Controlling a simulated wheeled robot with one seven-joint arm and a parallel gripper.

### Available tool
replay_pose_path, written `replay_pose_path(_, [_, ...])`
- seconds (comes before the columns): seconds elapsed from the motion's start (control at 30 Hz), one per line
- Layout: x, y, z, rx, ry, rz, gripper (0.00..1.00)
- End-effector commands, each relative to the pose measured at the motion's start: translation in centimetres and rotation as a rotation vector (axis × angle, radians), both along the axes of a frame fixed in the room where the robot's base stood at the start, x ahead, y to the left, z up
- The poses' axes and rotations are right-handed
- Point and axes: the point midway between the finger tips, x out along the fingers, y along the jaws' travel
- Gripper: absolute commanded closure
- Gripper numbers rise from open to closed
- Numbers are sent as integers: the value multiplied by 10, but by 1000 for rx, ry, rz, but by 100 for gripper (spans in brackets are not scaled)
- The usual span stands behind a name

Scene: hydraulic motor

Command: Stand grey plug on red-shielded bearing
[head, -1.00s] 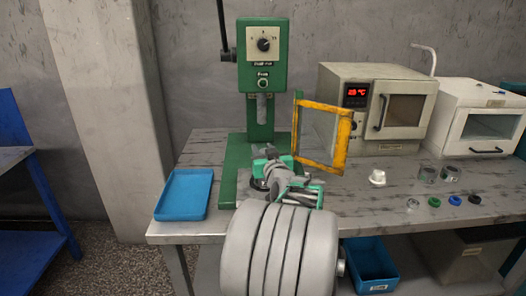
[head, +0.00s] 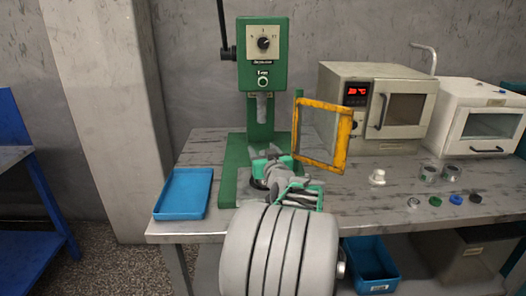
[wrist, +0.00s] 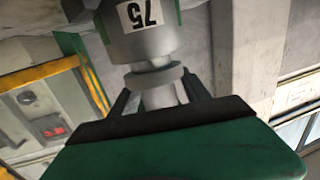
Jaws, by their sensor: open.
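My gripper (head: 268,170) is open, low at the front of the green press, under its ram. It is small and partly hidden by my own arm in the head view. A pale stepped piece (head: 377,177) stands on the bench right of the press. I cannot make out the red-shielded bearing in either view.
The green press (head: 263,65) rises above my gripper, with a yellow-framed guard (head: 342,140) to its right. A blue tray (head: 184,193) lies left.

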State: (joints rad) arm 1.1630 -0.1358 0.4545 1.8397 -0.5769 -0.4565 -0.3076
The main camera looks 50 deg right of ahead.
Motion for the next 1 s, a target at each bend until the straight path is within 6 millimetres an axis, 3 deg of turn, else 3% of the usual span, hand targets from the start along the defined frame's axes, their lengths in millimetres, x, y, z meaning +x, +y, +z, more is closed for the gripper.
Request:
replay_pose_path(0.1, [-2, 1, 16, 0, 0, -1, 45])
replay_pose_path(0.5, [-85, 62, 14, -3, 0, -6, 45])
replay_pose_path(0.67, [-95, 72, 14, 0, 0, -1, 45])
replay_pose_path(1.0, [-96, 73, 15, 0, 0, 0, 45])
